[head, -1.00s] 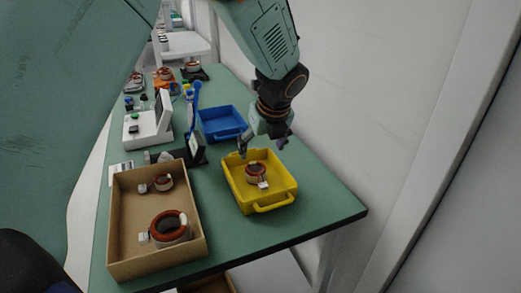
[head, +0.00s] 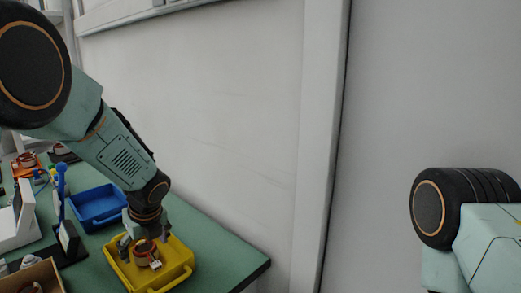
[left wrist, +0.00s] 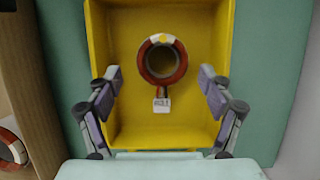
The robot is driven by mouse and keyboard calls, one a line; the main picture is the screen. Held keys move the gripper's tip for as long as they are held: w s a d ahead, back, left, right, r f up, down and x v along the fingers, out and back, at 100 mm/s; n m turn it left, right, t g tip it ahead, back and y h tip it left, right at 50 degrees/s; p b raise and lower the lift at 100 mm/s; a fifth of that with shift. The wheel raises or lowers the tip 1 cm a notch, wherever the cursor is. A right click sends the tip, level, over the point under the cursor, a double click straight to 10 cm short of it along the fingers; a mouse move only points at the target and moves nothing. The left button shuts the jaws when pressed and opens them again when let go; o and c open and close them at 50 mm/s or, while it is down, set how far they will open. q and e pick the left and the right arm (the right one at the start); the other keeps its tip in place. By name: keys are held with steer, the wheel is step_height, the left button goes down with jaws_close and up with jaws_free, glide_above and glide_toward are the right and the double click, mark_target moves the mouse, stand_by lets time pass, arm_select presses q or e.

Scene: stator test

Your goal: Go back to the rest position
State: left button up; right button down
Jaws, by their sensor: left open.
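My left gripper (head: 142,240) is over the yellow bin in the head view. In the left wrist view its two fingers (left wrist: 161,108) are spread wide, with nothing between the pads. A copper-wound stator (left wrist: 162,60) with a white tag lies inside the yellow bin (left wrist: 105,25), apart from the fingers. The stator (head: 145,254) also shows in the bin (head: 178,274) in the head view, partly behind the gripper. My right gripper is out of view; only a part of my right arm shows at the right edge.
A blue bin (head: 97,212) stands behind the yellow one on the green table (head: 222,255). A cardboard box (head: 38,278) is at the lower left, with a white device (head: 15,225) beyond it. A wall runs along the right side of the table.

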arm_select(q)
steer(key=x, duration=0.3)
steer(key=shift+f+b, duration=0.1)
steer(key=shift+b, duration=0.25)
step_height(320, 180, up, 3)
steer(key=shift+w+p, duration=0.1)
steer(key=shift+p, duration=0.55)
steer(key=shift+v, duration=0.75)
steer(key=shift+w+a+f, duration=0.15)
steer(key=shift+f, duration=0.05)
